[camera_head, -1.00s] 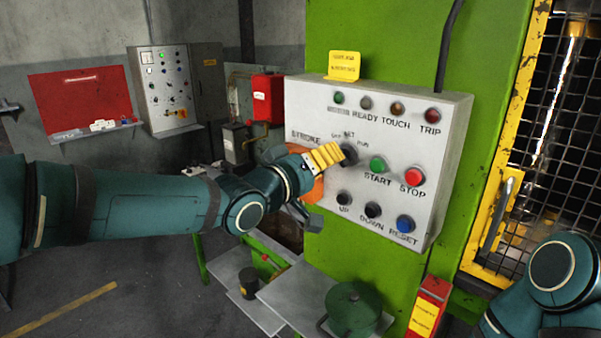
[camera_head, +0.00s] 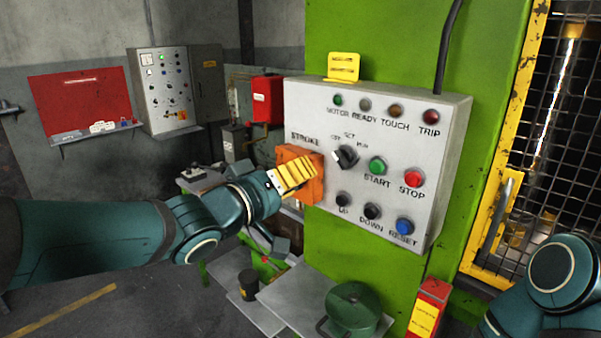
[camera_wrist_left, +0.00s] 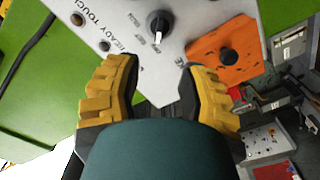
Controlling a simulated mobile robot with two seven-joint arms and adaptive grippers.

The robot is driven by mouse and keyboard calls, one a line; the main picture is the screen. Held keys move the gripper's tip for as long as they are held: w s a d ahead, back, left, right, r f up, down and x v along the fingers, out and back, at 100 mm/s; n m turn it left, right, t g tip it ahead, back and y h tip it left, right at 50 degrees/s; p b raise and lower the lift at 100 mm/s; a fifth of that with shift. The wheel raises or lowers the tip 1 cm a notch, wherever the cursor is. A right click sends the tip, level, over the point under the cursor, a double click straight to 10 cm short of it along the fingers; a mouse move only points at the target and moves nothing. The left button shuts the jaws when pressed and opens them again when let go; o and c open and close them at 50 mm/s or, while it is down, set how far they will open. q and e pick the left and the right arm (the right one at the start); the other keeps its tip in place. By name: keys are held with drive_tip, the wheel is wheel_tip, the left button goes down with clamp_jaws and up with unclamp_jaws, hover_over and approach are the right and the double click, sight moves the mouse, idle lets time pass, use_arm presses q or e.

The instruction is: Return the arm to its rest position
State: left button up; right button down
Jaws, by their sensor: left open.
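My left arm (camera_head: 170,222) comes in from the left with its yellow-fingered gripper (camera_head: 293,176) in front of an orange plate (camera_head: 309,187) on the left of the grey control panel (camera_head: 384,215). In the left wrist view the gripper (camera_wrist_left: 160,88) is open and empty, its fingers spread apart. The black selector knob (camera_head: 345,157) on the panel is clear of the fingers, and it also shows beyond them in the wrist view (camera_wrist_left: 159,24). Part of my right arm (camera_head: 560,275) shows at the lower right; its gripper is out of view.
The panel also bears a green START button (camera_head: 377,166), a red STOP button (camera_head: 413,179) and a blue RESET button (camera_head: 404,226). A green pot (camera_head: 353,307) stands on a grey shelf below. A mesh guard (camera_head: 545,140) is at the right. Floor at the lower left is open.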

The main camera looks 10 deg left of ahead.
use_arm(q)
wheel_tip(320, 180, down, 29)
drive_tip(key=w+a+n+g+y+b, duration=0.2)
drive_tip(key=g+y, duration=0.2)
drive_tip(key=s+f+g+y, duration=0.1)
drive_tip(key=s+f+g, duration=0.2)
drive_tip(key=s+f, duration=0.3)
drive_tip(key=s+f+m+g+b, duration=0.1)
drive_tip(key=s+f, duration=0.5)
drive_tip(key=f, duration=0.6)
drive_tip(key=s+f+m+g+y+b, duration=0.1)
drive_tip(key=s+f+g, duration=0.3)
drive_tip(key=f, duration=0.6)
drive_tip(key=shift+s+a+g+y, duration=0.3)
drive_tip(key=shift+s+a, duration=0.05)
drive_tip(key=shift+s, duration=0.7)
